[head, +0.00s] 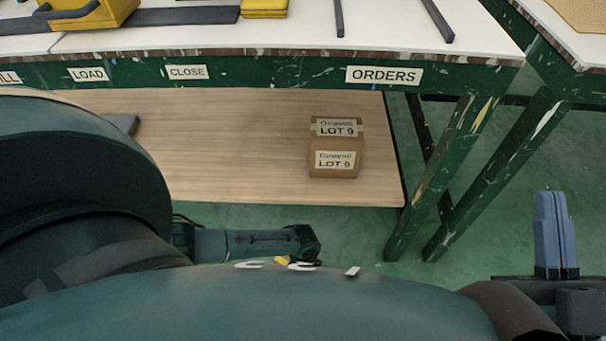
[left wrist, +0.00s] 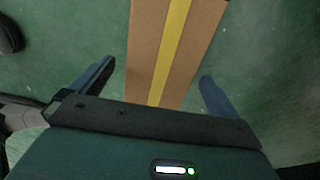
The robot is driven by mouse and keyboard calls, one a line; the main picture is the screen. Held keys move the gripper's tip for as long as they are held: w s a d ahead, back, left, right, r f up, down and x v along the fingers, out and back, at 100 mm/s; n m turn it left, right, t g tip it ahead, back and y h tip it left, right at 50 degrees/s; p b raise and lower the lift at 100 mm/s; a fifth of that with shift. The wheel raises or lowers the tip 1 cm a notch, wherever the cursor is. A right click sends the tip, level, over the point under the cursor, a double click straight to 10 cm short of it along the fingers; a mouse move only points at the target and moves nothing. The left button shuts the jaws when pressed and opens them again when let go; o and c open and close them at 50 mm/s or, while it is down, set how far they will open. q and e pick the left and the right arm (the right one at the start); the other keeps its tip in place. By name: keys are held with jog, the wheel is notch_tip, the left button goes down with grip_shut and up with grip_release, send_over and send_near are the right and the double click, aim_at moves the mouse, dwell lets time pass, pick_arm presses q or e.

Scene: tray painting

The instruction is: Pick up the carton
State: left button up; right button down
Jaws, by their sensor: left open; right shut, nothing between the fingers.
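A brown cardboard box (head: 336,147) with white "LOT 9" labels stands upright on the wooden lower shelf under the table in the head view. In the left wrist view my left gripper (left wrist: 157,72) is open, its two blue fingers spread apart. A brown cardboard-coloured thing with a yellow stripe (left wrist: 143,45), perhaps a carton, shows between and beyond the fingers over the green floor. I cannot tell how far away it is or whether the fingers touch it. My right gripper (head: 556,234) is shut and empty at the lower right, well away from the box.
The wooden shelf (head: 240,160) is largely bare, with a dark grey object (head: 122,124) at its left. The table edge (head: 300,72) overhangs it, with an "ORDERS" label (head: 384,76). Green table legs (head: 440,175) stand to the right. A yellow container (head: 95,14) is on the tabletop.

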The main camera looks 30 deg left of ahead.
pick_arm(q)
notch_tip(320, 180, down, 3)
jog(key=shift+w+a+r+b, duration=0.1)
jog(key=shift+b, duration=0.6)
jog(key=shift+f, duration=0.25)
pick_arm(e)
jog(key=r+n+y, duration=0.3)
jog(key=shift+s+d+n, duration=0.15)
jog(key=shift+s+n, duration=0.05)
jog(key=shift+n, duration=0.1)
pick_arm(q)
jog(key=shift+c, duration=0.3)
jog(key=c, duration=1.2)
